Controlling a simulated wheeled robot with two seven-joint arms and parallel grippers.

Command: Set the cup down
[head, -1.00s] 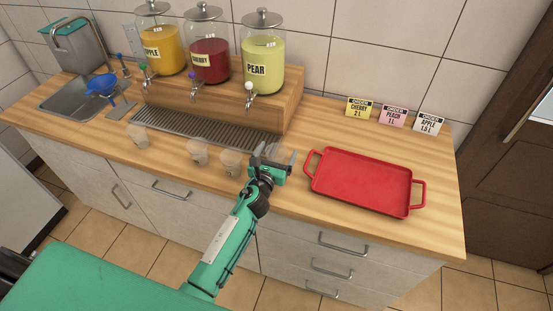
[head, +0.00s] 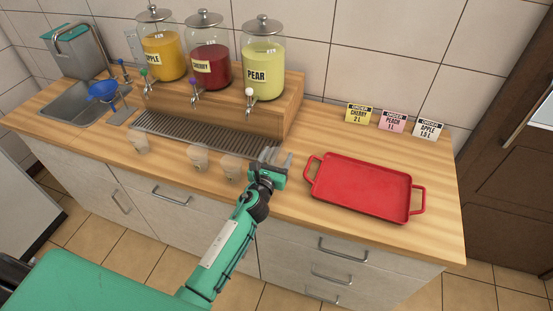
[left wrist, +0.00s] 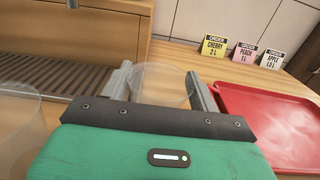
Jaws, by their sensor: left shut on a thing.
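My left gripper (head: 277,158) is over the counter, left of the red tray and in front of the drip grate. In the left wrist view its two fingers close on the sides of a clear, empty-looking cup (left wrist: 162,82). The cup looks upright; its lower part is hidden behind my gripper body. I cannot tell whether its base touches the counter. In the head view this cup is mostly hidden by my gripper. My right gripper is in neither view.
Clear cups (head: 140,144), (head: 198,157) and (head: 231,167) stand along the counter front, the last close to my left gripper. The red tray (head: 360,185) lies to the right. Behind are the drip grate (head: 205,133), the pear dispenser (head: 262,75) and order cards (head: 392,121).

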